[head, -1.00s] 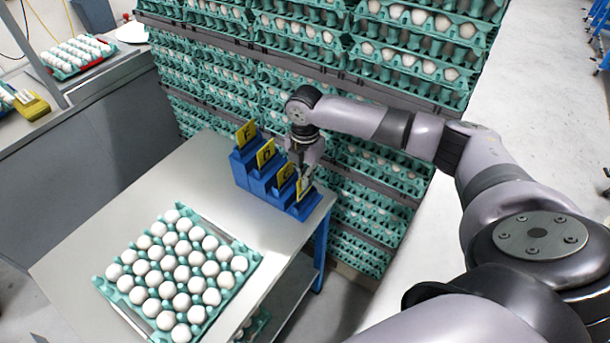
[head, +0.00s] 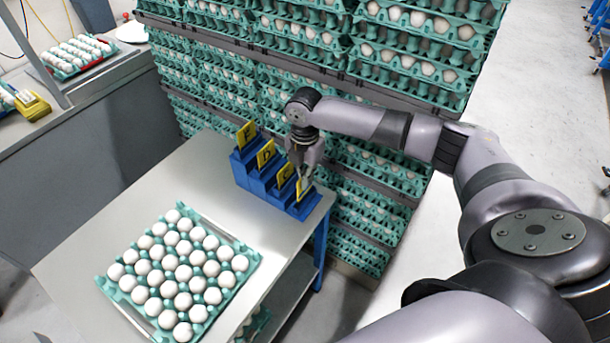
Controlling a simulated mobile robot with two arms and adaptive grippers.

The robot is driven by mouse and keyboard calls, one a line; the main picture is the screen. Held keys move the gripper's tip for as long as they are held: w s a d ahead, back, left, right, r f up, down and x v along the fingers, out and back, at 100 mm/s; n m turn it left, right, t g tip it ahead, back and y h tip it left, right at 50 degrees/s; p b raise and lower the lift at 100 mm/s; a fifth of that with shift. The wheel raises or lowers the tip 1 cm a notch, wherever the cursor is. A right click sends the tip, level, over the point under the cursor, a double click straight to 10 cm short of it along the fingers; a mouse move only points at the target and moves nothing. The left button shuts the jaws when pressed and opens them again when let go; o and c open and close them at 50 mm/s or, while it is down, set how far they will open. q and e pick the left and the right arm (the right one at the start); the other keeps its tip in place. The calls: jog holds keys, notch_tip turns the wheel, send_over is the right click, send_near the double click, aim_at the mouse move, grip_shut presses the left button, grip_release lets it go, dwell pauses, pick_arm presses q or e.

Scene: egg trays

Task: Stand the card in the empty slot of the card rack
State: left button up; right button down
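The blue card rack (head: 259,187) is stepped and stands at the far right edge of the table. Three yellow cards, the top one (head: 247,134), the second (head: 266,153) and the third (head: 285,175), stand on its upper steps. A fourth yellow card (head: 303,192) is at the lowest step, partly hidden by my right gripper (head: 305,178). My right gripper points down there, and its fingers appear shut on that card's upper part. Whether the card's bottom edge is fully in the slot is too small to tell. My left gripper is not in view.
A teal tray of white eggs (head: 246,254) lies on the grey table (head: 130,215) at the front. Tall stacks of egg trays (head: 345,155) stand close behind the rack and my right arm. The table is clear left of the rack.

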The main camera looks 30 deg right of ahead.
jog(key=shift+f, duration=0.1)
jog(key=shift+f+b, duration=0.65)
jog(key=shift+f, duration=1.35)
jog(key=c, duration=1.7)
grip_release()
